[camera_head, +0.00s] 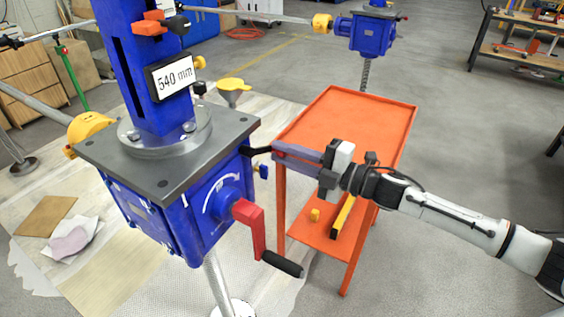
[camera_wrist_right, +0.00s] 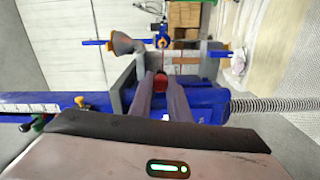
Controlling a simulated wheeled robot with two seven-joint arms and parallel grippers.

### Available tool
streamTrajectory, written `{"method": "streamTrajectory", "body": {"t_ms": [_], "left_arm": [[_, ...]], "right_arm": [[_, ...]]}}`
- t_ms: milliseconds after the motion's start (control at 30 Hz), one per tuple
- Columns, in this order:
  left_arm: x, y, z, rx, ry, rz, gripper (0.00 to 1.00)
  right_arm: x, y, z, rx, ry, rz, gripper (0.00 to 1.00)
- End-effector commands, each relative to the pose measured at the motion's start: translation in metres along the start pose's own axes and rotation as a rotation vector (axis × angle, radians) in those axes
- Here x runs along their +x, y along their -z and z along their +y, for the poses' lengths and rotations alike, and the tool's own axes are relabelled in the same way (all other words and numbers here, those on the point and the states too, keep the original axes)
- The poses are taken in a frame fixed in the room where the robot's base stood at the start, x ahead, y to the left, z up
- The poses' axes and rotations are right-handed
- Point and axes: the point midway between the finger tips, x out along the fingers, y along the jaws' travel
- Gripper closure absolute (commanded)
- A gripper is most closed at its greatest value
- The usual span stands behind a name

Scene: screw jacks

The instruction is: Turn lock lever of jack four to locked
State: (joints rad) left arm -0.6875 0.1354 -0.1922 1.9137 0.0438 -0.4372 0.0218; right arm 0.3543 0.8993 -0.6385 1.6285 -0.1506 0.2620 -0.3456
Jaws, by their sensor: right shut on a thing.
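A large blue screw jack (camera_head: 180,212) with a grey top plate fills the left of the head view; its display (camera_head: 172,76) reads 540 mm. No number naming it as jack four is readable. My right gripper (camera_head: 277,149) reaches in from the right at the housing's right side, just below the plate. Its fingers are shut on the lock lever (camera_head: 258,151), a small dark lever at the housing. In the right wrist view, a red end of the lever (camera_wrist_right: 160,78) shows between the fingertips (camera_wrist_right: 160,88); the rest is hidden. My left gripper is not in view.
A red crank (camera_head: 252,225) with a black handle sticks out below the gripper. An orange cart (camera_head: 345,115) stands right behind my right arm. A yellow funnel (camera_head: 233,88) rises behind the plate. Another blue jack (camera_head: 370,35) stands at the back.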

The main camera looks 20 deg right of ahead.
Motion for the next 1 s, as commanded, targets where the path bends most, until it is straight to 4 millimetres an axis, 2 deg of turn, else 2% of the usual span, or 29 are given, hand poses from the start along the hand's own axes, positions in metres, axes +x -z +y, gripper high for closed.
{"method": "streamTrajectory", "body": {"t_ms": [200, 500, 1000], "left_arm": [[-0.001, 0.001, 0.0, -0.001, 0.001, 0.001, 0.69], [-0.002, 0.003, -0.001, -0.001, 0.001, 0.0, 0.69], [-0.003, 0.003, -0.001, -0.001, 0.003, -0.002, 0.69]], "right_arm": [[0.0, -0.004, 0.017, -0.197, 0.0, -0.001, 1.0], [0.0, -0.004, 0.033, -0.39, -0.001, -0.001, 1.0], [0.0, -0.003, 0.041, -0.491, -0.001, -0.001, 1.0]]}}
